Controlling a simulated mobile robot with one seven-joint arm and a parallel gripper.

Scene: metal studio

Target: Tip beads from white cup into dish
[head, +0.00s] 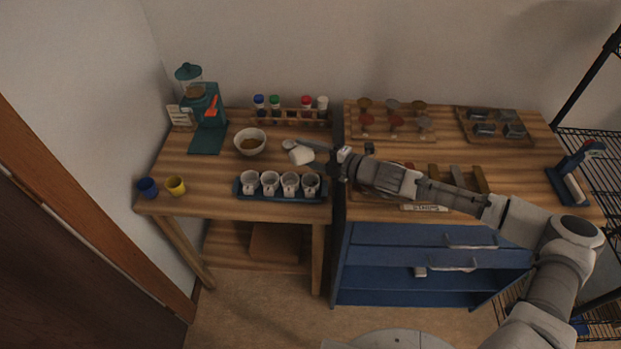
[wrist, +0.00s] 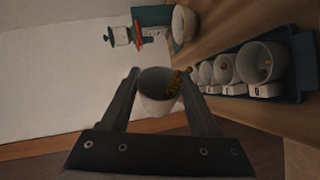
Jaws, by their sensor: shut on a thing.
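My gripper (wrist: 160,78) is shut on a white cup (wrist: 157,103), holding it above the left table. In the head view the cup (head: 301,156) is tipped well over on its side. Yellow-brown beads (wrist: 181,80) show at the cup's mouth in the wrist view, gathered at the side toward the table. A small pale round thing (head: 289,144), which looks like the dish, lies just behind the cup, partly covered by it; its contents cannot be made out. I cannot tell whether any beads are falling.
A white bowl (head: 250,151) with brown contents stands left of the cup. A blue tray (head: 240,193) with several white cups stands in front. A teal dispenser (head: 208,110), a rack of jars (head: 290,117), and blue (head: 148,187) and yellow (head: 176,186) cups stand around.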

